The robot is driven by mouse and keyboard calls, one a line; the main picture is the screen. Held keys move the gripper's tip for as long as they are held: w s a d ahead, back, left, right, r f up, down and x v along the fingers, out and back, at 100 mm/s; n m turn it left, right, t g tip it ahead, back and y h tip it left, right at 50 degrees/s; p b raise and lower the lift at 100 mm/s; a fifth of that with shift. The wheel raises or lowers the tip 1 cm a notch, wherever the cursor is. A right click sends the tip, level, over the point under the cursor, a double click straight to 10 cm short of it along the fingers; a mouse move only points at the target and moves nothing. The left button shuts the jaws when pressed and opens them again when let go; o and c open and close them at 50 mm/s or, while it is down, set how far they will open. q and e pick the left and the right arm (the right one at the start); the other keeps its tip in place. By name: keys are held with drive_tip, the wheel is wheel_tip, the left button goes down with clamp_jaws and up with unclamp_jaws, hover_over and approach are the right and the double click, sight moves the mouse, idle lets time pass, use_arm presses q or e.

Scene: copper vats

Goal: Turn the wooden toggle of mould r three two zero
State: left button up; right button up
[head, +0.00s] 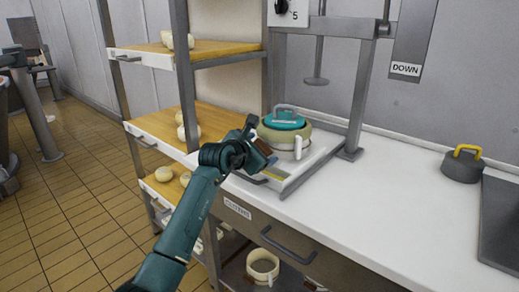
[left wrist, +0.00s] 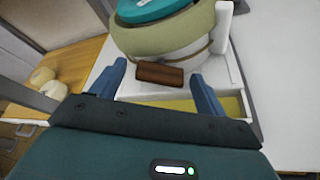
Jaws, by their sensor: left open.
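A round mould (head: 288,146) with a teal lid (head: 285,121) and a light grey handle sits on a white press tray (head: 304,166) on the counter. Its olive upper band and white lower body also show in the left wrist view (left wrist: 170,38). A brown wooden toggle (left wrist: 160,74) is on the mould's near side. My left gripper (left wrist: 164,84) is open, with its blue fingers apart on either side of the toggle; I cannot tell whether they touch it. In the head view my left gripper (head: 265,160) is close in front of the mould. No mould number is readable. My right gripper is not in view.
A press frame (head: 361,85) stands around the mould, with a plunger (head: 316,80) above. Shelves with wooden boards (head: 160,128) and pale cheeses stand at left. A grey weight with a yellow handle (head: 462,164) sits at right. The counter (head: 390,205) between is clear.

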use_arm(q)
drive_tip(key=shift+c, duration=0.5)
drive_tip(key=c, duration=0.9)
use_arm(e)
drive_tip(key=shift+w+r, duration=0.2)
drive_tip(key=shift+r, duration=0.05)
